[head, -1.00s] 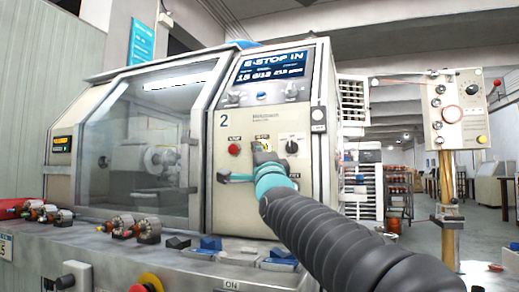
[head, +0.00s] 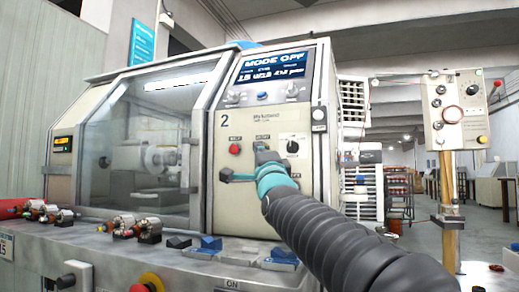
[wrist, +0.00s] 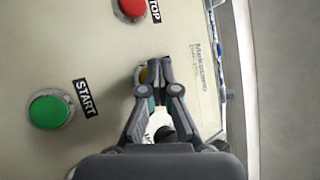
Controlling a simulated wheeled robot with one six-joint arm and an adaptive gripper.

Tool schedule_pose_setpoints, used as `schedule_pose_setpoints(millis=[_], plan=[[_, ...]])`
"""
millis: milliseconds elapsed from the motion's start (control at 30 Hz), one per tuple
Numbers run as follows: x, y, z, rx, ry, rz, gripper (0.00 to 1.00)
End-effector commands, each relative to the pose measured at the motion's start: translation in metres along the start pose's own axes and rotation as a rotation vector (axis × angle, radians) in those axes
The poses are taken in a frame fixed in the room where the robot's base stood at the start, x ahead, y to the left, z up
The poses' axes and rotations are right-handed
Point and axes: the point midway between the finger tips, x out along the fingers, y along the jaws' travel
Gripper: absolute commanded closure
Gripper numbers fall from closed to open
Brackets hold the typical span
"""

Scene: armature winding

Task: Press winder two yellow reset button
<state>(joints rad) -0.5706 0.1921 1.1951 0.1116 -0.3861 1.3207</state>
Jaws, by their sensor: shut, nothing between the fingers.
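Winder two (head: 232,195) is a cream machine with a "2" on its front panel. Its display (head: 273,66) reads "MODE OFF". In the wrist view, the yellow button (wrist: 141,74) shows only as a sliver beside my fingertips, which cover most of it. My gripper (wrist: 153,70) is shut and empty, with its tips at the yellow button; I cannot tell whether they press it. In the head view my gripper (head: 262,154) hides the button.
A red STOP button (wrist: 131,8) and a green START button (wrist: 50,109) flank the yellow one. A dark selector knob (head: 293,146) sits to the right. A red emergency stop (head: 151,281) is on the front ledge. Armatures (head: 123,222) lie on the ledge.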

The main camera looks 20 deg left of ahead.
Motion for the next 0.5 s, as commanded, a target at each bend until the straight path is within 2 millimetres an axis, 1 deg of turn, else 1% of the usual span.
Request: schedule_pose_setpoints(millis=[267,500], plan=[[-0.0064,-0.0014,0.0027,0.000,0.000,0.001,1.00],[-0.0061,-0.0031,0.0041,0.001,-0.001,0.001,1.00]])
